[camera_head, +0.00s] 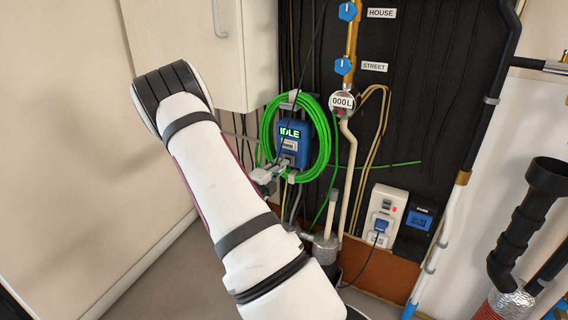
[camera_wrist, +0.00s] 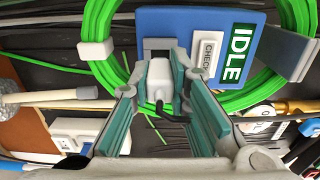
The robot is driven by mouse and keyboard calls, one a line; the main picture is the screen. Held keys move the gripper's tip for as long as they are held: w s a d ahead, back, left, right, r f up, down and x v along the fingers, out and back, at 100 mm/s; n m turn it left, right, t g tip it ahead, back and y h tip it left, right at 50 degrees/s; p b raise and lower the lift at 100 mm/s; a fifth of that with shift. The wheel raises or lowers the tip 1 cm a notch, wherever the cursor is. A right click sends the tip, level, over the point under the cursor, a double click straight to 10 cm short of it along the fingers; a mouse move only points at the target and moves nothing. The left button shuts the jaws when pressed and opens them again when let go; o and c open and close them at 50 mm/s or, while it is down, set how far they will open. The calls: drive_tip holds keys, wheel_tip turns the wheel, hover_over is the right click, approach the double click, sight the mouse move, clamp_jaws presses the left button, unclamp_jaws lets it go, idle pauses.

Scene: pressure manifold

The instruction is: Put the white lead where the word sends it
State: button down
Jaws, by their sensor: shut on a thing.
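The blue box (camera_head: 291,145) hangs on the dark panel inside a coil of green hose. Its screen (camera_head: 290,133) reads IDLE, and in the wrist view the screen (camera_wrist: 236,54) reads the same, beside a label (camera_wrist: 208,52) with CHECK. My gripper (camera_head: 279,170) is at the box's lower edge. In the wrist view my gripper (camera_wrist: 160,76) is shut on the white lead's plug (camera_wrist: 160,88), which has a short black cable. The plug is in front of a grey socket area on the box. I cannot tell whether it is seated, as the fingers hide its end.
Green hose (camera_head: 266,130) loops closely around the box. A round gauge (camera_head: 342,103) and pipes stand to the right of the box.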

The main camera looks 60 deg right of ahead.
drive_tip(key=shift+s+a+p, duration=0.15)
drive_tip(key=shift+a+p, duration=0.55)
drive_tip(key=shift+a, duration=1.25)
